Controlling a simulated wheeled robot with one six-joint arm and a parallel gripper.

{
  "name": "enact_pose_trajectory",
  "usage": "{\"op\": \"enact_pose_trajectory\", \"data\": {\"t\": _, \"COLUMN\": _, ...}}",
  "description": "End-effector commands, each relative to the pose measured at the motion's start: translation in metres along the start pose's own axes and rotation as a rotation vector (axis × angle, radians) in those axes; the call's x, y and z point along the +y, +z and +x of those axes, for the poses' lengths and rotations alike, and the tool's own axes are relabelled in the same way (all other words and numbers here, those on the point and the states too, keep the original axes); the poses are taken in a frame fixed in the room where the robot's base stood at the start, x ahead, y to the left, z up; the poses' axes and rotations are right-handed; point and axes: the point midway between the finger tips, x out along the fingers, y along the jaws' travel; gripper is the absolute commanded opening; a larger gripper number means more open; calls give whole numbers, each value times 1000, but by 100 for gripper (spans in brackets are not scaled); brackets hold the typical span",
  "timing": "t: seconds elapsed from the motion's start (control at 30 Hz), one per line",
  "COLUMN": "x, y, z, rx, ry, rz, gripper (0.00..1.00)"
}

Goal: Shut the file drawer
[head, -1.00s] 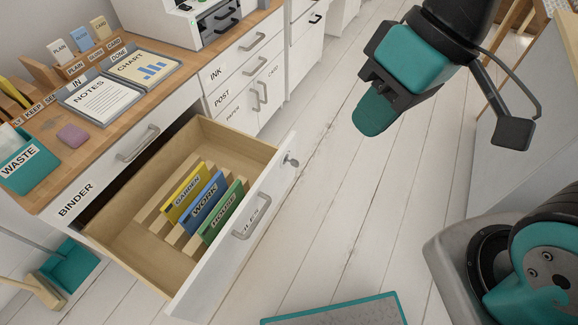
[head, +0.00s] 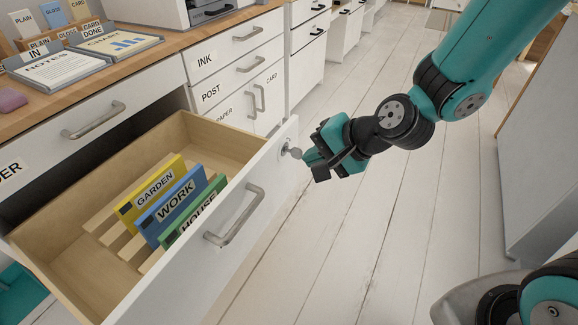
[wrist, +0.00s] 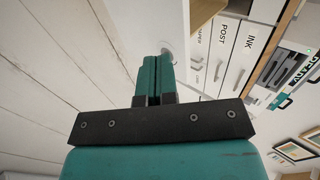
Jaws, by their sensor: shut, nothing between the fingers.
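The file drawer (head: 190,262) stands pulled out of the desk in the head view, its white front facing right with a metal bar handle (head: 235,216). Yellow, blue and green folders stand in wooden slots inside. In the wrist view my closed fingers (wrist: 153,80) point at the white drawer front (wrist: 160,22), near the round lock (wrist: 168,54). I cannot tell whether they touch.
The desk top (head: 120,55) holds paper trays, card slots and a pink block. Closed INK and POST drawers (head: 235,62) stand beyond the open drawer. The white plank floor (head: 390,215) is clear to the right of the drawer.

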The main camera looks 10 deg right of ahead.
Motion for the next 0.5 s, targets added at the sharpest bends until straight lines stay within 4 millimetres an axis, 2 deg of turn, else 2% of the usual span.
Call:
{"op": "enact_pose_trajectory", "data": {"t": 0.47, "x": 2, "y": 2, "z": 97, "rx": -5, "ry": 1, "rz": -7, "gripper": 0}}
{"op": "enact_pose_trajectory", "data": {"t": 0.5, "x": -7, "y": 2, "z": 100, "rx": -4, "ry": -2, "rz": -9, "gripper": 0}}
